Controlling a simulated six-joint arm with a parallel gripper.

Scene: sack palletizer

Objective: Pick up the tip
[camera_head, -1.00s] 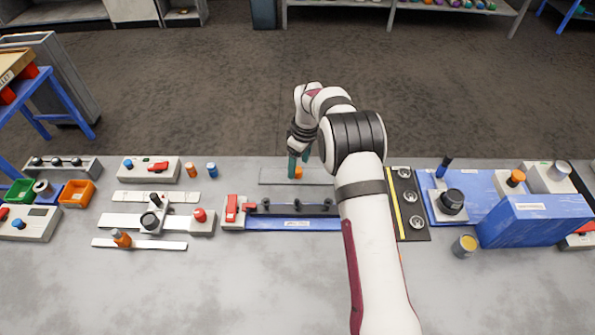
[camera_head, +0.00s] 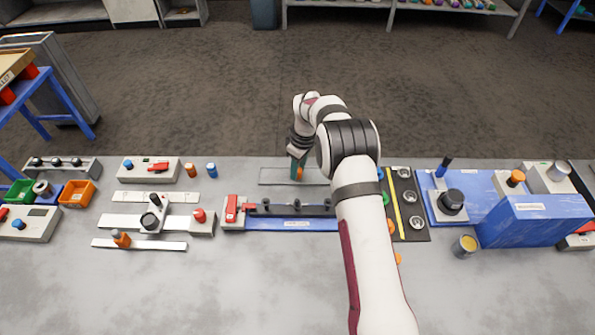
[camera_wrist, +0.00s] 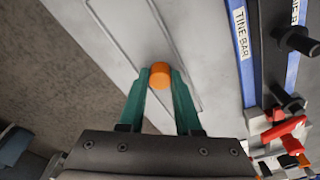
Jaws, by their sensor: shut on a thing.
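An orange cylindrical piece, which I take to be the tip (camera_wrist: 159,75), is between the two green fingers of my gripper (camera_wrist: 160,85) in the wrist view. The fingers are shut on it, one on each side. In the head view my gripper (camera_head: 296,170) points down at the back of the bench, with a little of the orange piece showing at the fingertips. A flat grey outlined plate (camera_head: 272,177) lies below. I cannot tell whether the piece touches the plate.
A blue bar marked "TINE BAR" (camera_wrist: 240,40) with black knobs lies beside the plate; it also shows in the head view (camera_head: 270,224). A black panel with round fittings (camera_head: 411,233) and a blue box (camera_head: 535,220) stand right. The bench front is clear.

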